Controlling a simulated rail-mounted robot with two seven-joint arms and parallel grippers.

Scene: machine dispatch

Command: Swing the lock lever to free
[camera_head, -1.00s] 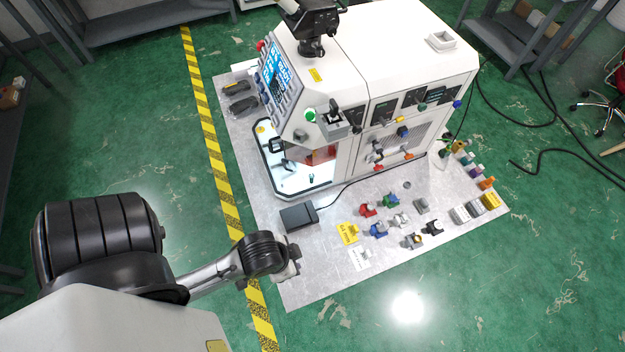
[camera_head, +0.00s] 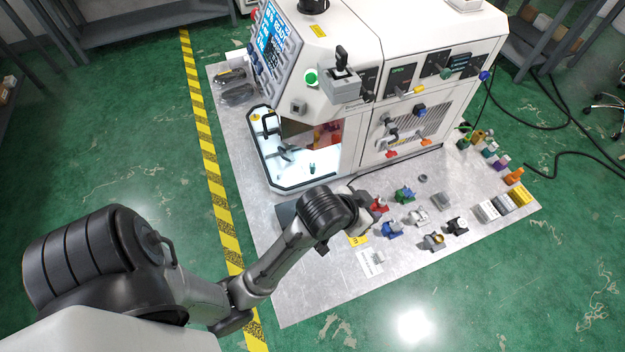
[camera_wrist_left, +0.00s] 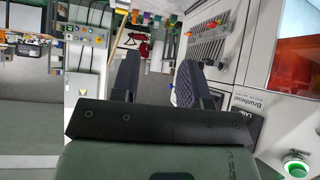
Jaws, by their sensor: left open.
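The white machine (camera_head: 352,110) has a front side panel with a vent grille (camera_head: 425,122) and several coloured handles. A grey lever-like handle (camera_head: 390,128) sits at the grille's left, above a red handle (camera_head: 391,155); an orange handle (camera_head: 426,142) is to the right. I cannot tell which part is the lock lever. My left gripper (camera_head: 364,202) is below and in front of this panel, apart from it. In the left wrist view, the left gripper (camera_wrist_left: 157,82) is open and empty, its fingers toward the grille side (camera_wrist_left: 208,45). My right gripper is not in view.
A joystick box (camera_head: 341,80) juts from the machine's corner above a lit opening (camera_head: 310,155). Small coloured parts, such as a blue one (camera_head: 392,229) and a green one (camera_head: 404,194), stand on the metal floor plate (camera_head: 310,292) beside my arm. Cables lie at right.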

